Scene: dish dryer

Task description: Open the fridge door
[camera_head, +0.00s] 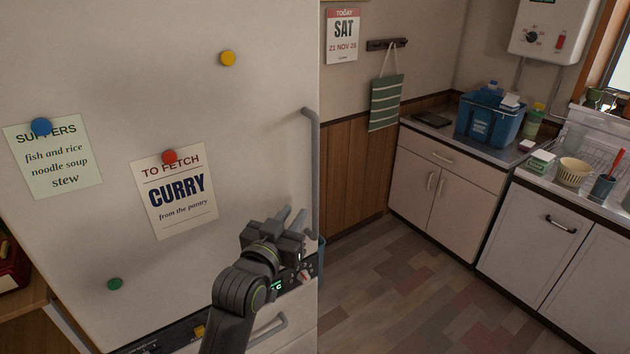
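The white fridge door (130,90) fills the left half of the head view and looks shut. Its long grey vertical handle (316,165) runs along the door's right edge. My dark grey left gripper (291,214) is in front of the door, just left of the handle's lower part. Its two fingertips point up and stand a little apart, with nothing seen between them. I cannot tell whether the right finger touches the handle. My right gripper is out of view.
Two notes, including the curry note (178,195), and several round magnets are on the door. A lower handle (268,330) sits below a control strip. The patterned floor (420,290) to the right is clear. Counters with a blue crate (490,120) stand at the back right.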

